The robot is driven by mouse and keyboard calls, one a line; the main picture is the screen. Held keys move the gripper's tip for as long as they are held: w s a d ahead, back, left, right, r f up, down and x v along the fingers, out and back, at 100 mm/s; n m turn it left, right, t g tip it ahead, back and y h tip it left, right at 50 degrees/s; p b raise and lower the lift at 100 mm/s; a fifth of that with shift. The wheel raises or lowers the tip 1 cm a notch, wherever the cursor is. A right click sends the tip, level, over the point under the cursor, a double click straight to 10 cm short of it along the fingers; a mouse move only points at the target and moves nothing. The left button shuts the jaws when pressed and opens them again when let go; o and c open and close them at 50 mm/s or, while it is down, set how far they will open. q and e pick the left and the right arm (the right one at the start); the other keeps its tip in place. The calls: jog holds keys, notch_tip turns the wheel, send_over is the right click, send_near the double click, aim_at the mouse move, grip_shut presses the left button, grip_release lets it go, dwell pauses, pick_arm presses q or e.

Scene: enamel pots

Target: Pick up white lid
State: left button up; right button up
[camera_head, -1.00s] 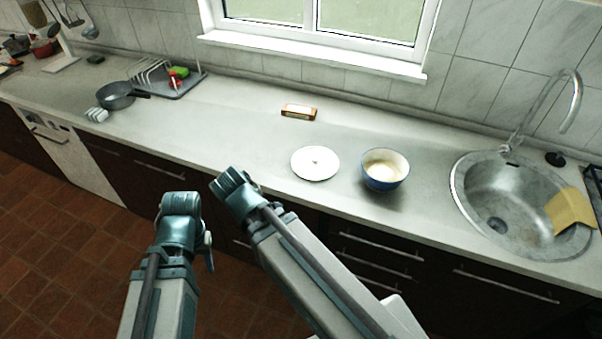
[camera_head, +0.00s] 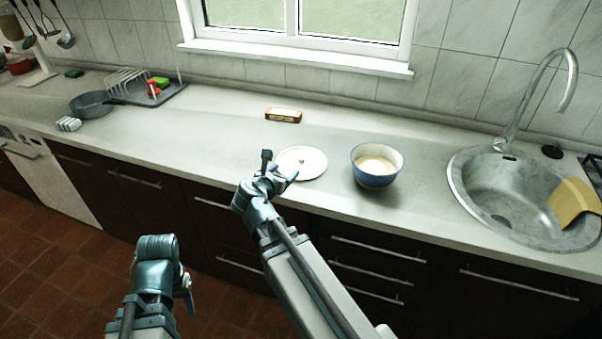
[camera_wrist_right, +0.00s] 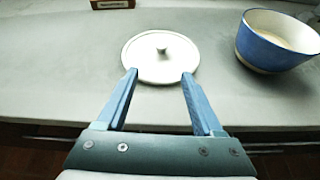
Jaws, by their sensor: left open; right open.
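The white lid (camera_head: 301,161) is a round flat disc with a small knob, lying on the countertop. In the right wrist view the lid (camera_wrist_right: 160,57) is ahead of the fingers, its knob upward. My right gripper (camera_head: 279,166) is at the counter's front edge, beside the lid's near-left side. Its fingers are spread and empty, and in the wrist view the fingertips (camera_wrist_right: 159,76) overlap the lid's near rim; I cannot tell whether they touch it. My left gripper (camera_head: 160,243) is low, in front of the cabinets, away from the lid; its fingers are hard to make out.
A blue bowl (camera_head: 376,167) stands right of the lid, also in the wrist view (camera_wrist_right: 274,42). A small brown box (camera_head: 283,115) lies behind. The sink (camera_head: 520,200) is at right. A pan (camera_head: 90,104) and dish rack (camera_head: 145,90) are at left. The counter between is clear.

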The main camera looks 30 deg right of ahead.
jog(key=shift+w+d+n, duration=0.15)
jog(key=shift+d+n, duration=0.15)
jog(key=shift+n, duration=0.1)
jog(key=b, duration=0.3)
send_near(301, 159)
jog(key=x, duration=0.4)
jog(key=shift+w+a, duration=0.15)
jog(key=shift+w, duration=0.05)
jog(key=shift+w+d, duration=0.15)
jog(key=shift+d, duration=0.1)
jog(key=shift+f, duration=0.1)
jog(key=b+x, duration=0.2)
jog(key=x, duration=0.2)
jog(key=shift+w+d+f, duration=0.1)
jog(key=shift+f, duration=0.05)
jog(key=shift+w+d+f, duration=0.1)
jog(key=shift+w+d, duration=0.15)
jog(key=shift+d, duration=0.1)
jog(key=shift+s, duration=0.1)
grip_shut()
